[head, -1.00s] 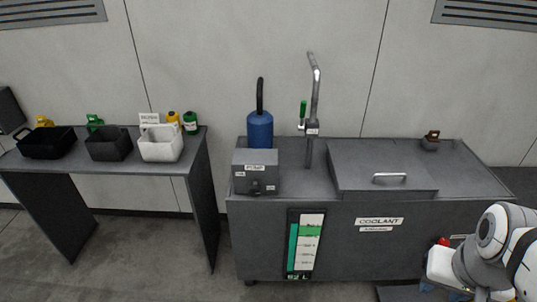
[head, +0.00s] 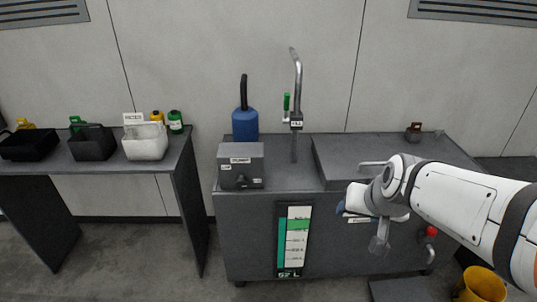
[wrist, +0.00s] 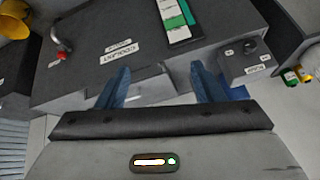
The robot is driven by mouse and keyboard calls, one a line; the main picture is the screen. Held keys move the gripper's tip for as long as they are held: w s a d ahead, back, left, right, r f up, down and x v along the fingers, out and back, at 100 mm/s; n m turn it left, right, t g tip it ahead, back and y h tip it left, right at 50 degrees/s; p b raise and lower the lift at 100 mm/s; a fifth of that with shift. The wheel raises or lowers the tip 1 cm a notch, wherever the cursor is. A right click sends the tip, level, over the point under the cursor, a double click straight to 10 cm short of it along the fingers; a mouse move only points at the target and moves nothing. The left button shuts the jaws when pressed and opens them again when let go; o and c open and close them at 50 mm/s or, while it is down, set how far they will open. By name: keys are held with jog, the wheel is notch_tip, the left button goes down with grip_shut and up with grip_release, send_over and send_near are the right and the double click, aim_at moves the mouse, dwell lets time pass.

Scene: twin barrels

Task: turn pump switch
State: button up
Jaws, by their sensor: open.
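The grey pump box (head: 241,160) stands on the left end of the coolant tank's top, with a dark switch knob (head: 241,181) low on its front. In the wrist view the pump box (wrist: 232,62) is at upper right and its knob (wrist: 249,46) shows between two small labels. My gripper (wrist: 161,80) is open, with blue fingers apart and nothing between them. In the head view my gripper (head: 343,208) is in front of the tank, right of the pump box and apart from it. The knob's exact angle is too small to tell.
The coolant tank (head: 245,225) has a level gauge (head: 293,240) on its front and a red-handled tap (head: 431,232) at right. A blue pump motor (head: 245,125) and a spout pipe (head: 297,75) rise behind. A side table (head: 183,160) holds bins. A yellow bucket (head: 483,284) stands lower right.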

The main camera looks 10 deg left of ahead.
jog(key=w+a+f+t+y+b, duration=0.25)
jog(key=w+a+f+b, duration=0.35)
jog(key=w+a, duration=0.4)
jog(key=m+t+b, duration=0.7)
jog(key=t+b, duration=0.2)
jog(key=b, duration=0.4)
send_near(240, 186)
jog(key=d+x, duration=0.1)
jog(key=x, duration=0.2)
jog(key=shift+h, duration=0.25)
jog(key=x, duration=0.5)
jog(key=a+b+x, duration=0.1)
jog(key=x, duration=0.2)
jog(key=shift+s, duration=0.1)
